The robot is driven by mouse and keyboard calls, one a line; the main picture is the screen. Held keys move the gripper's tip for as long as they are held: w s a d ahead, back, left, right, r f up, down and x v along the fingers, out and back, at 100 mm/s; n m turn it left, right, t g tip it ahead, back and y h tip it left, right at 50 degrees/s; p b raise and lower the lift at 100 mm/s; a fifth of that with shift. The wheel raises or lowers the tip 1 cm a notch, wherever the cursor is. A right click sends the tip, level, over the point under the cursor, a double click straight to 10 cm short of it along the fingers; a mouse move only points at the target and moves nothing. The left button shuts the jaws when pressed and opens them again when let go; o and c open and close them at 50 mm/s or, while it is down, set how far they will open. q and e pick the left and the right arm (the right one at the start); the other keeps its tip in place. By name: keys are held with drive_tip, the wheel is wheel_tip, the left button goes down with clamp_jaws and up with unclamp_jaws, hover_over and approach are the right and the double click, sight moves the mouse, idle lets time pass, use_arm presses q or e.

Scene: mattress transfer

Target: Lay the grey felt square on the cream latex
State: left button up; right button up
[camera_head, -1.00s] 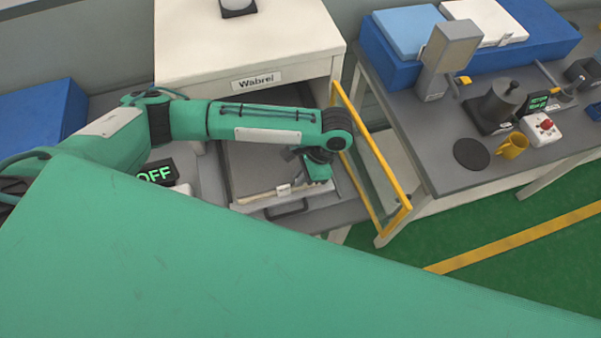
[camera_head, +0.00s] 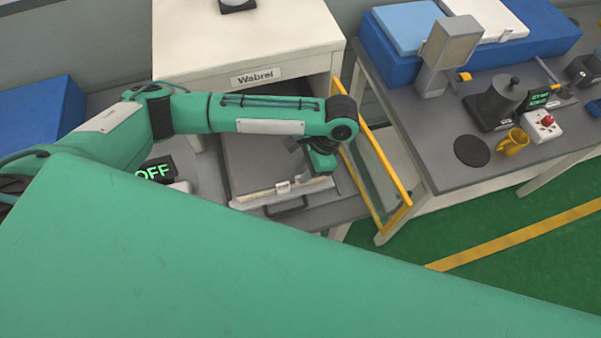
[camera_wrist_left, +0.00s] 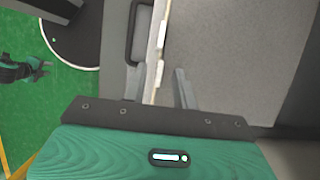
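My left gripper (camera_head: 318,168) points down at the front of a grey tray-like surface (camera_head: 262,165) under the white Wabrei housing. In the left wrist view its two fingers (camera_wrist_left: 159,88) are apart, one on each side of a thin cream-and-white edge (camera_wrist_left: 158,55). I cannot tell whether they touch it. That cream edge (camera_head: 262,194) runs along the tray's front, above a dark handle (camera_head: 287,207). The flat grey sheet (camera_wrist_left: 225,50) beside it may be the felt; I cannot tell. My right gripper (camera_wrist_left: 40,69) shows small, low over the floor, its tips apart.
The white Wabrei housing (camera_head: 240,35) stands above the tray. A yellow-framed open door (camera_head: 375,165) is close on the right. The right table holds blue blocks (camera_head: 540,40), a pale pad (camera_head: 487,20), a yellow mug (camera_head: 513,142) and a grey cylinder (camera_head: 502,97). An OFF display (camera_head: 155,171) is at left.

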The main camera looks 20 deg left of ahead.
use_arm(q)
drive_tip(key=b+v, duration=0.1)
drive_tip(key=v, duration=0.8)
drive_tip(key=shift+r, duration=0.25)
drive_tip(key=shift+d, duration=0.1)
